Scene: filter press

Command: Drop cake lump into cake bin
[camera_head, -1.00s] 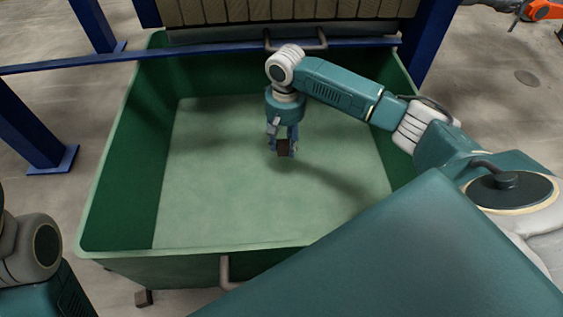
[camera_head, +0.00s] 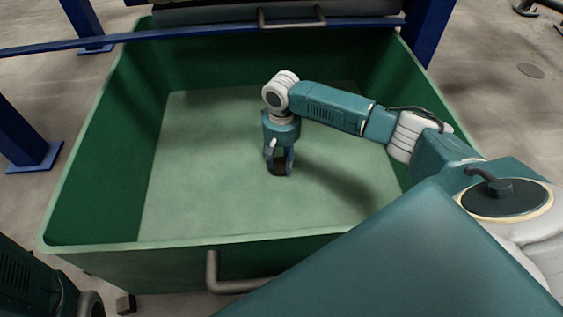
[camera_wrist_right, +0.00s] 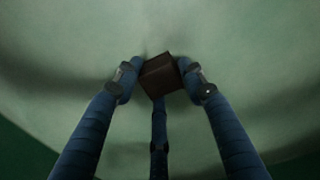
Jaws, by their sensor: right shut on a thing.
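The cake lump (camera_wrist_right: 160,75) is a dark brown block held between the fingers of my right gripper (camera_wrist_right: 160,82) in the right wrist view. In the head view the right gripper (camera_head: 280,168) points down inside the cake bin, with the dark lump (camera_head: 279,169) between its fingertips. The cake bin (camera_head: 200,244) is a large open green container with a pale floor. The lump is over the bin's floor, near its middle; the exact gap to the floor cannot be told. The left gripper is not in view.
A blue rail (camera_head: 200,33) and a grey handle (camera_head: 292,17) run along the bin's far side. Blue posts (camera_head: 22,140) stand at the left. A front handle (camera_head: 228,280) sticks out of the bin's near wall. The bin floor around the gripper is bare.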

